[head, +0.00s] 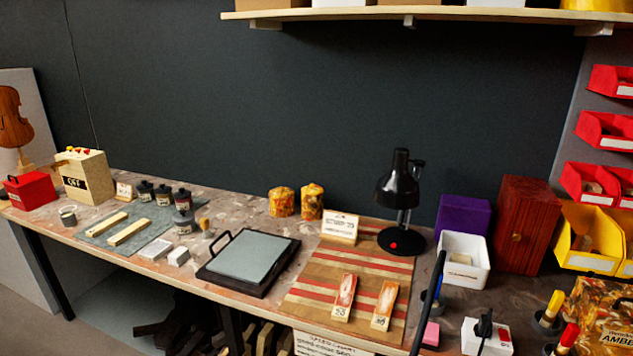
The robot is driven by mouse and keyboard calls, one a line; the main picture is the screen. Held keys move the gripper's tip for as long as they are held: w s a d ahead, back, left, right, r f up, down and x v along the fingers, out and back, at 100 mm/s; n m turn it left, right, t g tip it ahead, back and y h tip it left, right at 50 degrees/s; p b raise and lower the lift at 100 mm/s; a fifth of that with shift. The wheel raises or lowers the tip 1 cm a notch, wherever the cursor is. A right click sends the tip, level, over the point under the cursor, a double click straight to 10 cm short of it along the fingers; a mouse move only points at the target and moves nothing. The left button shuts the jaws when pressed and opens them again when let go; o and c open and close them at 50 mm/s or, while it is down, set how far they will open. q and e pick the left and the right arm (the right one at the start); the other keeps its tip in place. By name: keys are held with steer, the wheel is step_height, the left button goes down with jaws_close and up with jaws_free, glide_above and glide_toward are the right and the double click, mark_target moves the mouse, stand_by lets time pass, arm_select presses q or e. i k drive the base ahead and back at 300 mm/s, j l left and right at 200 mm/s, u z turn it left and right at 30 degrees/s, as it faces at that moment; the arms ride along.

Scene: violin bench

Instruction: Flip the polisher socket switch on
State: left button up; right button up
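A white socket box (497,344) stands at the front right of the bench, close to the bottom edge of the head view. A black plug (484,325) sits upright in it. A small red mark shows on the box, but it is too small to tell whether it is a switch or how it is set. I cannot tell from this view whether this is the polisher's socket. No polisher is clearly recognisable. Neither of my grippers is in view.
A long black rod (428,300) and a pink block (431,334) are left of the socket box. Dark cups with yellow (554,304) and red (569,336) handles stand right of it. A white bin (463,259) and black lamp (401,190) are behind.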

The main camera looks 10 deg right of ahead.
mark_target(504, 335)
steer(key=z, duration=1.45)
